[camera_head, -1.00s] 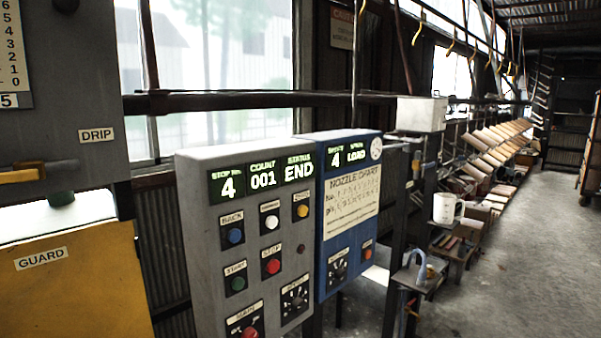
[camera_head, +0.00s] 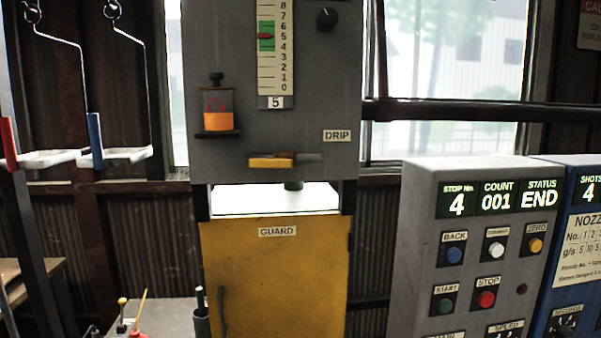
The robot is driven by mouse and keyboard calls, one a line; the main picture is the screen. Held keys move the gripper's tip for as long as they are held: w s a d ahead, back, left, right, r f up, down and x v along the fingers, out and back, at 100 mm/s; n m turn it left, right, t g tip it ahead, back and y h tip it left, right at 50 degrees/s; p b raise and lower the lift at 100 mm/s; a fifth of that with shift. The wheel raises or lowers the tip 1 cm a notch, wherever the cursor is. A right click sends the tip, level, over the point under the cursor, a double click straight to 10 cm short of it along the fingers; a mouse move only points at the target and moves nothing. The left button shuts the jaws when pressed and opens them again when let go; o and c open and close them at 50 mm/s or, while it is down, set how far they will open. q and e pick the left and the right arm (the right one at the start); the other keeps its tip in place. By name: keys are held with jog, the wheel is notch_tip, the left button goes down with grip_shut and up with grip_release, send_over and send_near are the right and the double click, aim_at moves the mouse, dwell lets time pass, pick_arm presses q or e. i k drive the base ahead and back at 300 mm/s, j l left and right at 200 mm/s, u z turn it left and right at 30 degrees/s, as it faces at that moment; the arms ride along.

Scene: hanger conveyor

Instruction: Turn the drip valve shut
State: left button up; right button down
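The drip valve's yellow lever (camera_head: 271,162) lies roughly level across a grey pipe stub (camera_head: 308,158) on the front of the grey cabinet. The DRIP label (camera_head: 337,135) is up and to the right of it. Below, a white-lit opening (camera_head: 270,200) shows a dark green nozzle (camera_head: 293,185). Neither of my grippers shows in this view.
A yellow GUARD door (camera_head: 272,275) is below the opening. A grey control panel (camera_head: 470,240) reading END stands right, beside a blue panel (camera_head: 572,240). Hooks with white trays (camera_head: 125,155) hang left. A grey surface (camera_head: 165,318) with small tools is lower left.

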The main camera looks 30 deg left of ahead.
aim_at(253, 163)
jog(key=u, duration=1.15)
jog(key=i+j+z, duration=0.1)
